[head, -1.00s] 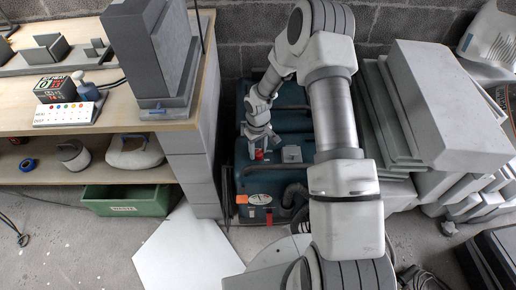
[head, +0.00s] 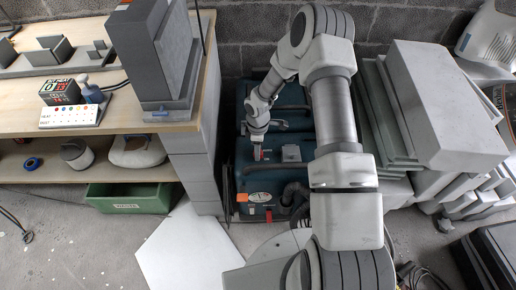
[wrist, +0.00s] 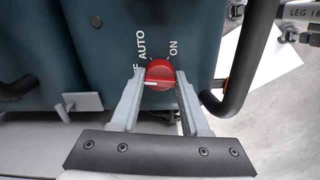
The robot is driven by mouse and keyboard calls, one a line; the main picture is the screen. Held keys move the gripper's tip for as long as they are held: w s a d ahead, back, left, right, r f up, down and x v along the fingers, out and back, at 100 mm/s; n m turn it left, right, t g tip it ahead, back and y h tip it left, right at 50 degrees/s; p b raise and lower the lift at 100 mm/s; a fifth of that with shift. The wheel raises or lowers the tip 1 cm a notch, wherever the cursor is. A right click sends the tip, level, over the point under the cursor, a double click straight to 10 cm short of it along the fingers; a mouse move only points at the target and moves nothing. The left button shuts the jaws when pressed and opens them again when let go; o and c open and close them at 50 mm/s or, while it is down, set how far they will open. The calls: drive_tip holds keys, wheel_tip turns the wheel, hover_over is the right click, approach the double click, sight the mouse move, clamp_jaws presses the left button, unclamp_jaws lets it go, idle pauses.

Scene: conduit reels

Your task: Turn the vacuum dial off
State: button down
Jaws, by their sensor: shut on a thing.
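The vacuum is a dark teal machine (head: 265,183) on the floor between the bench and the grey slabs. Its red dial (wrist: 160,72) sits on a teal panel with the white words AUTO and ON beside it. A third label at the left is mostly hidden, with only its last letter or so showing. My gripper (wrist: 160,82) is shut on the dial, one finger on each side. In the head view the dial (head: 257,155) shows just under my gripper (head: 257,146). I cannot tell for sure which label the dial points to.
Black handles and a hose (head: 294,195) are close around the dial. The wooden bench (head: 190,126) stands at the left with a green bin (head: 130,198) below it. Grey slabs (head: 445,110) are stacked at the right. A white sheet (head: 190,250) lies on the floor in front.

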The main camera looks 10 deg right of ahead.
drive_tip(key=shift+n, duration=0.7)
drive_tip(key=shift+c, duration=1.9)
unclamp_jaws()
wheel_tip(320, 180, up, 18)
drive_tip(key=p, duration=0.5)
drive_tip(key=shift+f, duration=0.25)
